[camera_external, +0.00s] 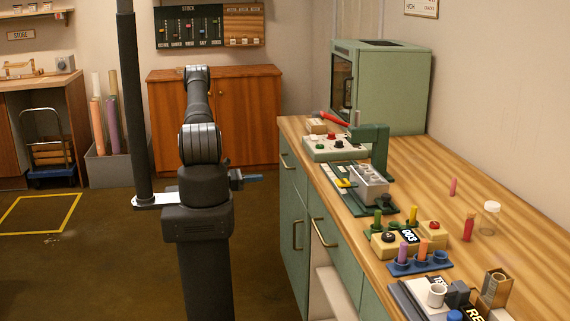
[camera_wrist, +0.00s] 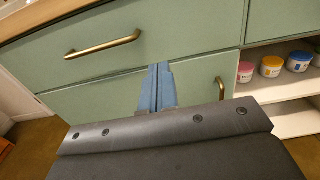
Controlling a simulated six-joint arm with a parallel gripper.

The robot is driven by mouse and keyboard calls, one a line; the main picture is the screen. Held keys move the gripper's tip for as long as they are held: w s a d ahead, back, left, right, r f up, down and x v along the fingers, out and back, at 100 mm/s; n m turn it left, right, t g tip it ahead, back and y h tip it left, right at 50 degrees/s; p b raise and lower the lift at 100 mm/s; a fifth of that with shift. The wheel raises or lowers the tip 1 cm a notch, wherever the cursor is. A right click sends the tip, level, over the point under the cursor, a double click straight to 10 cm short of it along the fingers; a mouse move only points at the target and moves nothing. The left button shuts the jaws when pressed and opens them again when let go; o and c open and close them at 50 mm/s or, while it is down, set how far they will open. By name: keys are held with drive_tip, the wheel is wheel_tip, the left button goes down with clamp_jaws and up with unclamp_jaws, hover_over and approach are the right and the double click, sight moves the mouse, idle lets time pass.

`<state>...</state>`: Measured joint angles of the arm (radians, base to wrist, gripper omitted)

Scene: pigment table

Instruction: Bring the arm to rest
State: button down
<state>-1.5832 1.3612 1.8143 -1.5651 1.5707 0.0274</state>
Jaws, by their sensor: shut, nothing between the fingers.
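My gripper (camera_external: 252,179) is in front of the green cabinet under the wooden worktop, beside my arm's column and below worktop height. In the wrist view its blue-grey fingers (camera_wrist: 157,88) are closed together with nothing between them. They point toward the green drawer fronts (camera_wrist: 100,99), and I cannot tell the exact gap to them. My arm is folded close over its own base.
Brass handles (camera_wrist: 103,43) stick out from the drawers. An open shelf (camera_wrist: 290,88) holds several jars. The floor (camera_external: 110,260) at left is clear.

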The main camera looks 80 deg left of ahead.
sight(298, 175)
drive_tip(key=w, duration=1.4)
